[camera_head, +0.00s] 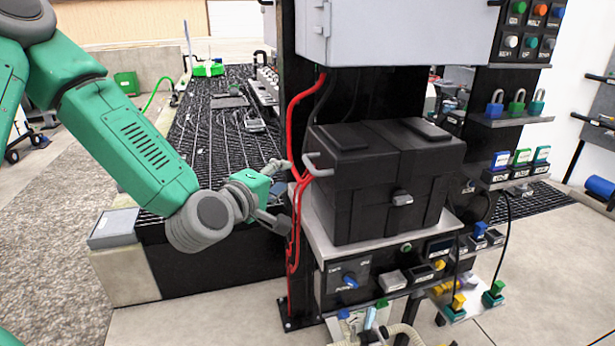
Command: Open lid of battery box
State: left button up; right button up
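The black battery box (375,205) stands on a metal shelf (318,232) at the middle right. Its black lid (385,140) is down and looks closed. A grey handle (318,164) sticks out at the box's upper left side, and a grey latch (402,198) is on its front. My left gripper (284,194) is just left of the box, beside the red cables. Its fingers are spread, one above the other, with nothing visible between them. It looks apart from the handle, though the depth is hard to judge. My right gripper is not in view.
Red cables (293,215) run down between my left gripper and the box. A grey cabinet (400,35) hangs close above the lid. Switches and a blue knob (350,281) sit below the shelf. Padlocks (515,104) stand at right. Open floor lies front left.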

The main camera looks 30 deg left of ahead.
aim_at(306, 160)
pick_arm(q)
jog(key=w, duration=0.6)
jog(key=w+f, duration=0.1)
jog(key=w, duration=0.2)
jog(key=shift+w+d, duration=0.2)
jog(key=shift+w, duration=0.1)
jog(key=shift+w+a+f, duration=0.1)
jog(key=shift+w+a, duration=0.15)
jog(key=shift+w, duration=0.1)
jog(key=shift+a+f, duration=0.1)
jog(key=shift+a, duration=0.25)
jog(key=shift+d, duration=0.1)
jog(key=c, duration=0.7)
jog(key=shift+d, duration=0.2)
grip_shut()
